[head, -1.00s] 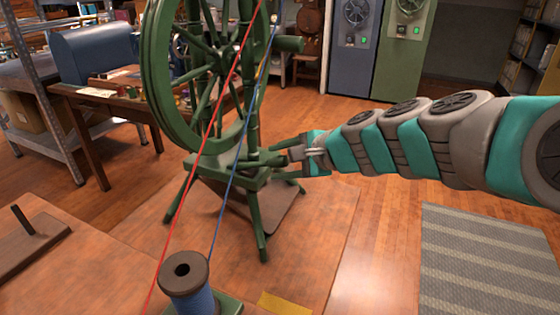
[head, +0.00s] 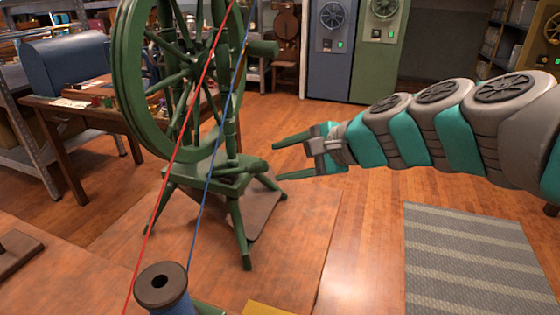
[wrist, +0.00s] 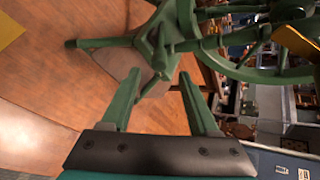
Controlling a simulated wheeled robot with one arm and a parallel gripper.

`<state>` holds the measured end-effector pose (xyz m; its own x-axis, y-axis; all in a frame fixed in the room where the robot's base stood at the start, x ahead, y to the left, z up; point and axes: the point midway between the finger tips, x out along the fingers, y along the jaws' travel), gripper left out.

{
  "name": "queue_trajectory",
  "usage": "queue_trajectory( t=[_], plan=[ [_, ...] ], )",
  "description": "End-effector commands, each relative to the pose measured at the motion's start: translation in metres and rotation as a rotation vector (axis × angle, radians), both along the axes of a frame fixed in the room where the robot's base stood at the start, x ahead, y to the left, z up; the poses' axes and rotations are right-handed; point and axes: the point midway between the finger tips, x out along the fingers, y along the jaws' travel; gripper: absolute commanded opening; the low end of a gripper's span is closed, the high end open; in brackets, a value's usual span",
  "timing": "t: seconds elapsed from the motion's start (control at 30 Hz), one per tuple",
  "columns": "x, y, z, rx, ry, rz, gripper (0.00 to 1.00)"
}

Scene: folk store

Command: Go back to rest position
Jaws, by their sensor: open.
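My gripper (head: 277,160) is open and empty, to the right of the green spinning wheel (head: 240,215) in the head view. Its two green fingers point left toward the wheel's stand and look apart from it. In the wrist view my gripper (wrist: 158,85) shows both fingers spread, with nothing between them. The spinning wheel's base and legs (wrist: 100,42) show beyond the fingertips there. My arm reaches in from the right side of the head view.
A blue thread spool (head: 170,300) stands at the bottom, with a red and a blue thread running up past the wheel. A wooden desk (head: 60,115) stands at left. A grey striped rug (head: 470,265) lies on the open floor at right. Cabinets (head: 340,60) stand at the back.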

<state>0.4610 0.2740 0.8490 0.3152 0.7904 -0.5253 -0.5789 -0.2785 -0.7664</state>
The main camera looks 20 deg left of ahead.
Motion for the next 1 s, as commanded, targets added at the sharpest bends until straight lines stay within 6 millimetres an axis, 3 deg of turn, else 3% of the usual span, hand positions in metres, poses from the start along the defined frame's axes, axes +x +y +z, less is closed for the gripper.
queue_trajectory(
  t=[0.47,0.63,0.77,0.9,1.0],
  plan=[
    [0.0,0.0,-0.001,-0.002,0.0,0.001,0.61],
    [-0.022,-0.014,-0.024,-0.104,-0.03,0.067,0.61],
    [-0.065,-0.051,-0.072,-0.31,-0.072,0.201,0.61],
    [-0.122,-0.11,-0.128,-0.553,-0.079,0.385,0.61],
    [-0.161,-0.156,-0.159,-0.704,-0.058,0.512,0.61]
  ],
)
